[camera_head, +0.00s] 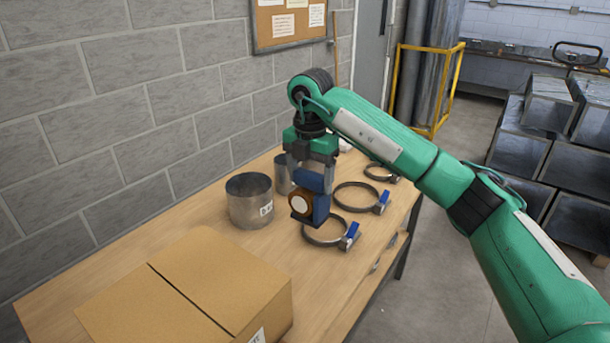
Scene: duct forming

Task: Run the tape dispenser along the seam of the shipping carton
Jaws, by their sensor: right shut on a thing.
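The shipping carton (218,279) sits on the near left part of the wooden table, with a dark seam running across its top. Its lower front is cut off by the frame edge. My right gripper (310,170) points down and is shut on the blue tape dispenser (321,206), which carries a brown tape roll with a white centre. The dispenser is over the table beyond the carton, apart from it. It overlaps the nearest ring clamp in the picture; I cannot tell its exact height. My left gripper is not in view.
A metal duct collar (250,203) stands left of the dispenser, with a smaller one (283,176) behind it. Ring clamps with blue parts (331,230) lie on the table (335,276) to the right. A block wall borders the left side. Metal ducts (520,140) are stacked at right.

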